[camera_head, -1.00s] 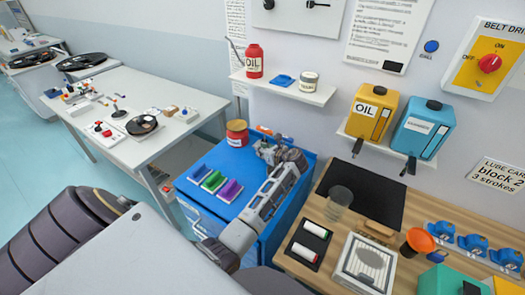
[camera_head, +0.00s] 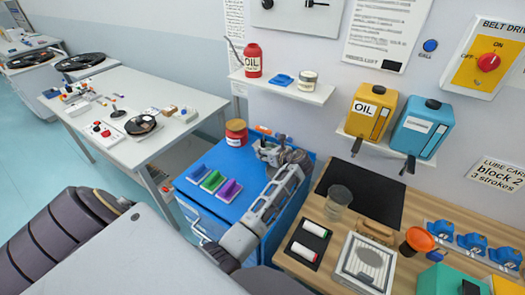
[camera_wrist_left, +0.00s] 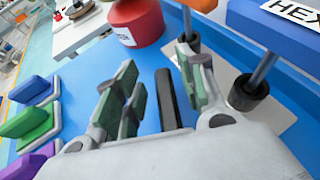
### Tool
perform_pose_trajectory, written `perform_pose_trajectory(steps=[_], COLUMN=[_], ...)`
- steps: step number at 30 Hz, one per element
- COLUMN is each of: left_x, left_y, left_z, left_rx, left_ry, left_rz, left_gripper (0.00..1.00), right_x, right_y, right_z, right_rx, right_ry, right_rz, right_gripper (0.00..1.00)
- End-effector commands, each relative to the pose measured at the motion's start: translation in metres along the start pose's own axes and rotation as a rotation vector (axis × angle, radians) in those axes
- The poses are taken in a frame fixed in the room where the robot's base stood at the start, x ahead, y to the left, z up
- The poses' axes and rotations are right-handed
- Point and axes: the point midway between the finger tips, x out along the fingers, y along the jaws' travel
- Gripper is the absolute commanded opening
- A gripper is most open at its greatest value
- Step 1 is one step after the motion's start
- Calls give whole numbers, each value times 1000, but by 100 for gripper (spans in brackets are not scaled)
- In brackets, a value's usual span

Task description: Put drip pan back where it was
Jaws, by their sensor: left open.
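My left gripper (camera_head: 277,150) is over the blue cabinet top (camera_head: 213,164) in the head view. In the left wrist view its green-padded fingers (camera_wrist_left: 158,90) are apart. A black bar (camera_wrist_left: 168,100) shows between them; I cannot tell whether it touches them. I cannot name the drip pan with certainty. A flat black rectangular panel (camera_head: 362,195) lies on the wooden bench below the oil cans. A pale tray with a ridged face and a grey disc (camera_head: 366,262) stands at the bench front. My right gripper is not in view.
A red can (camera_head: 236,132) and purple, green and blue blocks (camera_head: 213,181) stand on the blue cabinet. In the wrist view, a HEX-labelled blue piece (camera_wrist_left: 275,25) stands on posts at right. A clear cup (camera_head: 338,199) stands at the black panel's edge.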

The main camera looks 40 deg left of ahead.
Motion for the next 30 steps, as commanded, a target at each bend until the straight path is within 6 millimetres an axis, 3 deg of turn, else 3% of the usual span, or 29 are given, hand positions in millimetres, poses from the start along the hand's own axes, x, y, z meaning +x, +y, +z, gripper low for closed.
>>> perform_pose_trajectory(steps=[16,22,30], left_x=[-78,-90,-92], left_y=[-1,0,0], left_z=[0,0,0], left_rx=[-1,-1,-1], left_ry=[1,1,1], left_rz=[-1,0,0], left_gripper=[40,40,40], right_x=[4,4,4], right_y=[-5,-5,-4], right_z=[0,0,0], right_rx=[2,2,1], right_ry=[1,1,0], right_rz=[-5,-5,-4], right_gripper=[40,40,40])
